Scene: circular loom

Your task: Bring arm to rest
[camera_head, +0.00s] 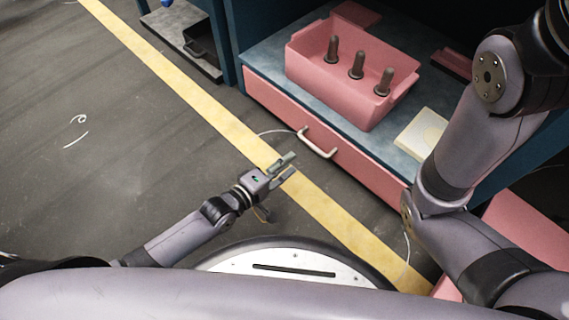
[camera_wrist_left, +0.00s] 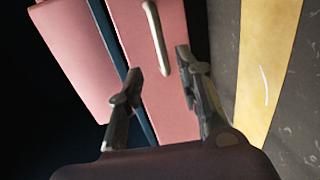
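My left gripper (camera_head: 288,167) reaches in from the left in the head view, low over the floor and the yellow line, in front of the pink drawer. In the left wrist view its two fingers (camera_wrist_left: 158,85) stand apart with nothing between them. Beyond them are the pink drawer front (camera_wrist_left: 165,105) and its pale handle (camera_wrist_left: 157,38). In the head view the fingertips are apart from the drawer handle (camera_head: 317,144). My right arm is bent along the right side of the head view, and its gripper is out of the picture.
A pink bin (camera_head: 350,68) with several dark-handled pieces stands on the blue-grey workbench (camera_head: 268,65). A pale yellow block (camera_head: 421,132) lies near the bench's front edge. The dark floor (camera_head: 100,150) at left is clear. The yellow line (camera_head: 185,88) crosses it.

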